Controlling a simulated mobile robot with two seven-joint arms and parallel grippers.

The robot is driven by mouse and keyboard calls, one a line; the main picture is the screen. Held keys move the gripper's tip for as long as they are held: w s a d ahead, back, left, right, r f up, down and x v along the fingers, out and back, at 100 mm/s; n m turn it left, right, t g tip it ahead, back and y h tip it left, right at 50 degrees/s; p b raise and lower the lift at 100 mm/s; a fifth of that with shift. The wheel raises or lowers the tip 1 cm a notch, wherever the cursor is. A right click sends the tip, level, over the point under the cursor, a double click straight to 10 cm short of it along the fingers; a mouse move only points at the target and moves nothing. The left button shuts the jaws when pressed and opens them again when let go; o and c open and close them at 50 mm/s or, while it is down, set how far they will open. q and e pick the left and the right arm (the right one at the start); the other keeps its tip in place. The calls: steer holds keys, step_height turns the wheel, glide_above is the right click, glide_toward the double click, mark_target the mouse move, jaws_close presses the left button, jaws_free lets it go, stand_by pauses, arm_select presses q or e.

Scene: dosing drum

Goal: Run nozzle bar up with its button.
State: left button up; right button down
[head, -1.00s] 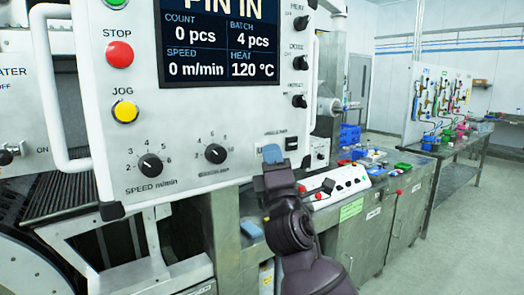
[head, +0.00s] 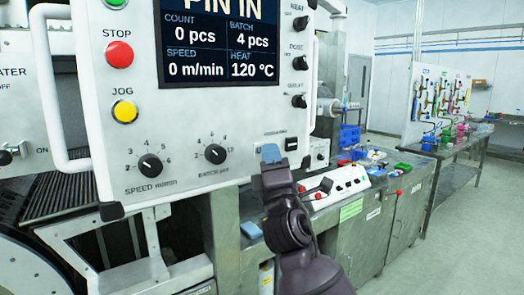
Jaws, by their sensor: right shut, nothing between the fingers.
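The white control panel (head: 215,115) fills the upper left of the head view. Near its lower right corner is a small black button or switch (head: 291,143), with lettering above it too small to read. My right gripper (head: 270,154) is shut and empty, its blue-grey tips pointing up in front of this corner, just left of the black button. The tips and wrist hide the panel part behind them, where another button may be. I cannot tell whether the tips touch the panel. My left gripper is not in view.
The panel also carries a red STOP button (head: 119,55), a yellow JOG button (head: 124,111), a speed knob (head: 150,165) and a display (head: 221,45). A small white control box (head: 335,187) stands on a bench right of my gripper. The floor at right is clear.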

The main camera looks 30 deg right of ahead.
steer(key=shift+s, duration=0.1)
steer(key=shift+s+y, duration=0.3)
steer(key=shift+s, duration=0.35)
steer(key=shift+p, duration=0.3)
steer(key=s, duration=0.1)
steer(key=s+p, duration=0.1)
steer(key=s, duration=0.3)
steer(key=shift+d, duration=0.25)
stand_by(0.4)
